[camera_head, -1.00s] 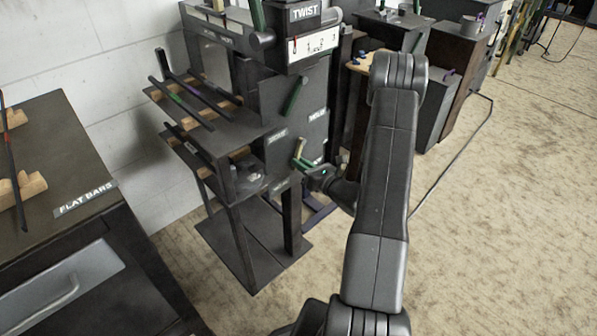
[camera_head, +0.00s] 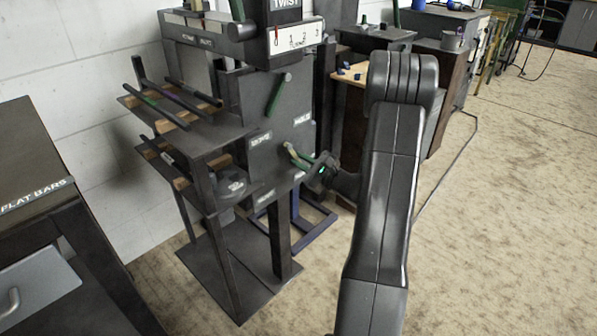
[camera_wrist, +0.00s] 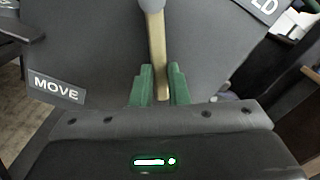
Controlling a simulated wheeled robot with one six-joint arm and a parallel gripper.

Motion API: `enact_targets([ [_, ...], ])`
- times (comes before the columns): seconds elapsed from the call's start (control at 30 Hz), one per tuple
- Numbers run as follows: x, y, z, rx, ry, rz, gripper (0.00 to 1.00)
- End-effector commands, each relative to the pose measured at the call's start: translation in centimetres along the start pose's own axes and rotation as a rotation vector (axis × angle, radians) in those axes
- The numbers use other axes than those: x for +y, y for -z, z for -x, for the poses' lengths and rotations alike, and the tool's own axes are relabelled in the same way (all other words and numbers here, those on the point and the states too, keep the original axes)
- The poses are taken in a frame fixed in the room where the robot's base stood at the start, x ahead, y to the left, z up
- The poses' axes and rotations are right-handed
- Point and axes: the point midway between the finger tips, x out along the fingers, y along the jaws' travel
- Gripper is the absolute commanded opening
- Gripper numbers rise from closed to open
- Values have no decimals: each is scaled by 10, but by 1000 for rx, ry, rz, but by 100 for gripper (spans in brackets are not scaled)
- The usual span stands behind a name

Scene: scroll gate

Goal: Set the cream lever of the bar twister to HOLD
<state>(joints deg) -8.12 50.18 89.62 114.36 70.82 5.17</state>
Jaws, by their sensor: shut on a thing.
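The bar twister (camera_head: 248,105) is a dark machine with a side panel, left of my arm in the head view. Its cream lever (camera_head: 290,151) is small there and partly hidden by my fingers. In the wrist view the cream lever (camera_wrist: 157,55) runs from a grey pivot at the top edge down between my green fingers. My gripper (camera_wrist: 160,88) is shut on the lever; it also shows in the head view (camera_head: 301,161). The MOVE label (camera_wrist: 57,89) is at left, and part of the HOLD label (camera_wrist: 265,5) is at upper right. The lever lies between them.
A green lever (camera_head: 278,95) hangs on the panel above, near the numbered scale (camera_head: 297,38). Bars lie on the twister's shelf (camera_head: 205,127) at left. A FLAT BARS bench (camera_head: 25,150) stands far left. Open floor (camera_head: 500,220) lies to the right.

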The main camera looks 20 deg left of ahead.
Motion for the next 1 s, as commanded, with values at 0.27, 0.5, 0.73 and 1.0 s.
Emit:
enact_targets([
  [0.27, -4, 1, 0, 2, -2, 77, 0],
  [0.5, -6, 0, 1, 3, -2, 89, 0],
  [0.73, -6, 0, 0, 2, -1, 89, 0],
  [1.0, -6, 0, 0, 1, -1, 88, 36],
])
